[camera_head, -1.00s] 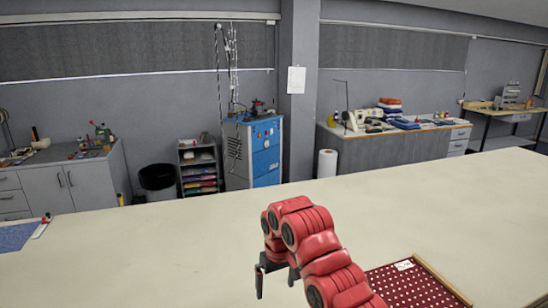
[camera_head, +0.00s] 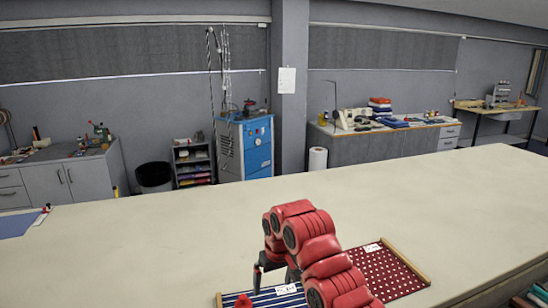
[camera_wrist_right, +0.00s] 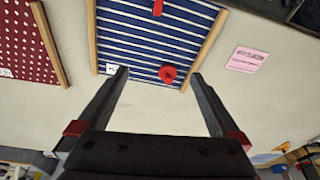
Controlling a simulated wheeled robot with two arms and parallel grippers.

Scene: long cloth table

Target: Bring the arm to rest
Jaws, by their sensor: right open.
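My right arm, red and jointed, reaches in from the bottom of the head view. Its gripper (camera_head: 275,275) hangs low over the pale table (camera_head: 150,255). In the right wrist view the two dark fingers of the right gripper (camera_wrist_right: 160,76) stand wide apart, with nothing held between them. A round red piece (camera_wrist_right: 167,74) shows between the fingertips in that view, on a blue-and-white striped panel (camera_wrist_right: 140,40). I cannot tell its distance from the fingers. My left gripper is in neither view.
A red panel with white dots (camera_head: 390,275) lies beside the striped one, partly behind my arm. A pink label (camera_wrist_right: 247,60) lies on the cloth. A blue sheet (camera_head: 18,224) lies at the table's far left. The table's middle is clear.

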